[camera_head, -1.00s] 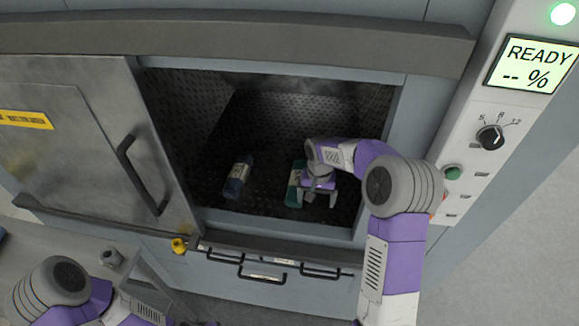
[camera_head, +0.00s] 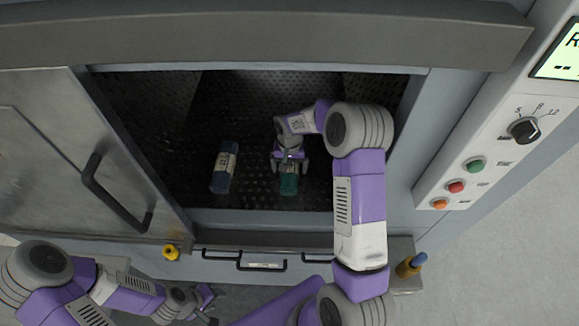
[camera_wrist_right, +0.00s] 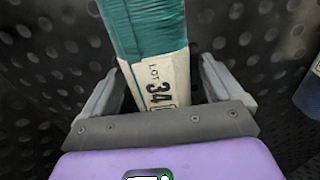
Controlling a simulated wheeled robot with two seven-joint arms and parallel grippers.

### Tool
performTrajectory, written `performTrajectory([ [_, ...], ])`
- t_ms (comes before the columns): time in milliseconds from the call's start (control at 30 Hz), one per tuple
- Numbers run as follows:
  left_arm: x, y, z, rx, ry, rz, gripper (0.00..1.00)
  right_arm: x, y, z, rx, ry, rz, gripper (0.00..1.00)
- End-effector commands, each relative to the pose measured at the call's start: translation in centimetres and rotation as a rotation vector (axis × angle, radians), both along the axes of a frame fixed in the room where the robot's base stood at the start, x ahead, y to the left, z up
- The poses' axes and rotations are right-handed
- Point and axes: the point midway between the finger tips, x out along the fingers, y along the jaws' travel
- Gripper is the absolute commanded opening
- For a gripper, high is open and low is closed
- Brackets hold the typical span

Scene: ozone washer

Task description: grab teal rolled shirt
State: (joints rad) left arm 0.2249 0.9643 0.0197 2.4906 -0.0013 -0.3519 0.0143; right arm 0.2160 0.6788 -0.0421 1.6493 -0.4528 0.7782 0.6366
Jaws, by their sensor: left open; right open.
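The teal rolled shirt (camera_head: 289,184) lies on the dark dimpled floor of the washer chamber, with a pale label band around it. In the right wrist view the teal rolled shirt (camera_wrist_right: 143,28) shows its label marked "LOT 34", and it lies between the two fingers of my right gripper (camera_wrist_right: 158,85). The fingers are open, with gaps on both sides. In the head view my right gripper (camera_head: 290,164) is over the shirt and hides part of it. My left gripper (camera_head: 207,300) is open and empty, outside the chamber at the lower left.
The washer door (camera_head: 60,150) stands open at left. The chamber's front sill (camera_head: 270,222) and side walls bound the space. A control panel (camera_head: 490,150) is at right.

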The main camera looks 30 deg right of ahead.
Motion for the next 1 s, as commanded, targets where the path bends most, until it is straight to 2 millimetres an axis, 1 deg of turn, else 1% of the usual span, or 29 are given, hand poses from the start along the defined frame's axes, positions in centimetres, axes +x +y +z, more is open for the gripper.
performTrajectory([
  [100, 0.0, 0.0, 0.03, 0.0, 0.0, 0.0, 0.43, -0.04, 0.0, -0.6, 0.001, 0.001, 0.0, 0.94],
  [267, 0.0, 0.0, 0.02, 0.0, 0.0, 0.0, 0.43, -0.02, -0.01, -0.59, 0.0, 0.0, 0.0, 0.94],
  [300, 0.0, 0.0, 0.02, 0.0, 0.0, 0.0, 0.43, -0.02, -0.01, -0.58, 0.0, 0.0, 0.0, 0.91],
  [367, 0.0, 0.0, 0.02, 0.0, 0.0, 0.0, 0.43, -0.01, 0.0, -0.57, 0.0, 0.0, 0.0, 0.81],
  [600, -0.01, 0.0, 0.02, 0.0, 0.0, 0.0, 0.43, -0.01, -0.01, -0.54, 0.0, 0.0, 0.0, 0.45],
  [700, -0.01, 0.0, 0.02, 0.0, 0.0, 0.0, 0.43, -0.01, -0.01, -0.53, 0.0, 0.0, 0.0, 0.31],
  [900, -0.01, 0.0, 0.02, 0.0, 0.0, 0.0, 0.43, 0.04, -0.01, -0.44, 0.0, -0.002, 0.0, 0.3],
  [1000, -0.01, -0.01, -0.01, 0.0, 0.0, 0.0, 0.43, 0.11, -0.02, 0.17, 0.0, -0.004, 0.0, 0.3],
])
